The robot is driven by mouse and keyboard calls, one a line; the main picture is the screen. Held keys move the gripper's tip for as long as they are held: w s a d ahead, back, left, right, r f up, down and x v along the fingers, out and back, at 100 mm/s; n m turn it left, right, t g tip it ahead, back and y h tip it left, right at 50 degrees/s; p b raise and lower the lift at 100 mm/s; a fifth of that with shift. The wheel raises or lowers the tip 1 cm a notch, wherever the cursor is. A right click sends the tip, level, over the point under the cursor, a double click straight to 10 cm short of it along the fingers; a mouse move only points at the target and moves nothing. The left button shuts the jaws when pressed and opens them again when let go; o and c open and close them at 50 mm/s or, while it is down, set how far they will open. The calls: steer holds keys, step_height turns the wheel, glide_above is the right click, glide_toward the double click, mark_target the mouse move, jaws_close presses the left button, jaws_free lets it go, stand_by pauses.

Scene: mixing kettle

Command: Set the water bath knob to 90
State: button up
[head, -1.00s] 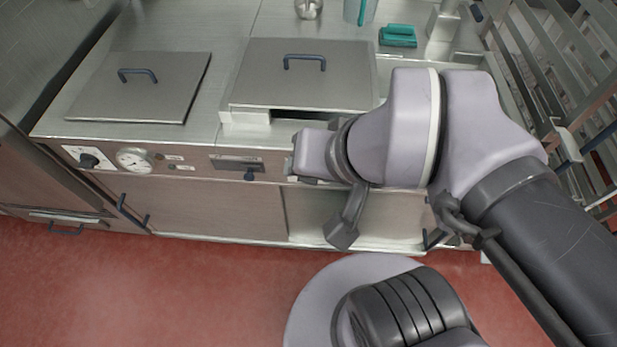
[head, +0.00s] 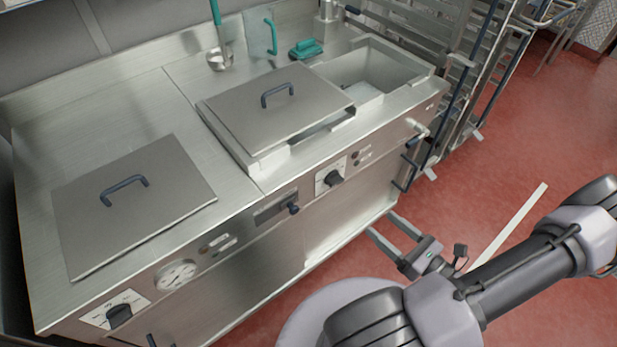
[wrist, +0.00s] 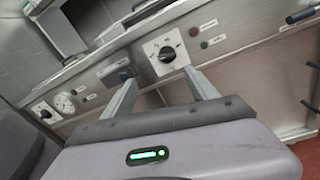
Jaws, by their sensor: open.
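Two black knobs on white dial plates sit on the steel front panel. The right knob (head: 334,178) is below the right lid; in the wrist view this knob (wrist: 166,54) is just beyond my fingertips. The left knob (head: 119,315) is beside a round gauge; it also shows at the left of the wrist view (wrist: 45,112). I cannot read the dial marks or tell which knob is labelled water bath. My gripper (head: 381,222) is open and empty, in front of the panel and lower right of the right knob. Its fingers (wrist: 160,79) touch nothing visible.
A round gauge (head: 176,275) and a dark blue handle (head: 292,208) are on the panel between the knobs. A sink (head: 385,75) and a rack (head: 450,90) are at the right.

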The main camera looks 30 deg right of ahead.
steer(key=m+h, duration=0.1)
glide_toward(339, 182)
steer(key=w, duration=0.8)
steer(key=shift+w+a+f, duration=0.2)
steer(key=shift+w+a, duration=0.05)
steer(key=shift+a, duration=0.1)
